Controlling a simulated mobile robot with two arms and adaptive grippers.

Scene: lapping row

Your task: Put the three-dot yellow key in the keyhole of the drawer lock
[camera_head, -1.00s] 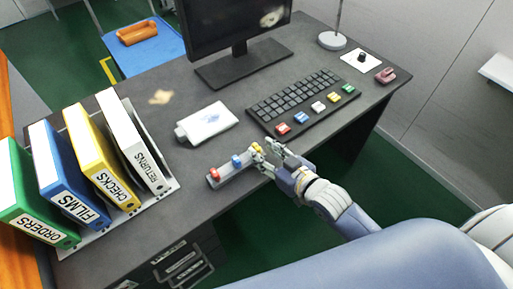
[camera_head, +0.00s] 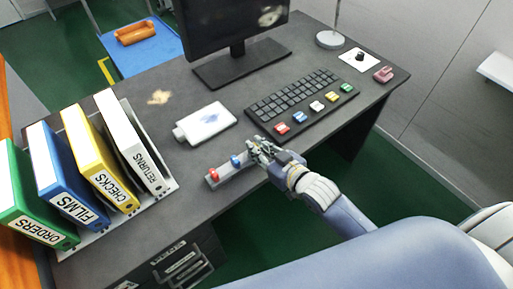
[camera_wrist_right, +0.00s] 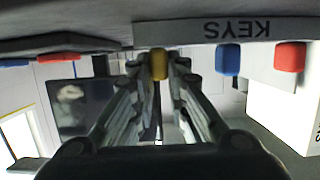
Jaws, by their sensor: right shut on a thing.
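My right gripper (camera_head: 258,147) is at the right end of the grey key rack (camera_head: 230,176) on the desk's front edge. It is shut on the yellow key (camera_wrist_right: 158,63), whose head sits between the fingertips in the right wrist view. That key is hidden by the fingers in the head view, and its dots cannot be made out. A blue key (camera_head: 236,160) and a red key (camera_head: 213,174) stand in the rack to the left. The drawers (camera_head: 180,265) show under the desk; the lock's keyhole cannot be made out. My left gripper is not in view.
Several binders (camera_head: 95,165) stand in a holder at the left. A white card-like box (camera_head: 207,123) lies behind the rack. A keyboard (camera_head: 295,95), a row of coloured blocks and a monitor (camera_head: 235,30) stand farther back. The front desk edge left of the rack is clear.

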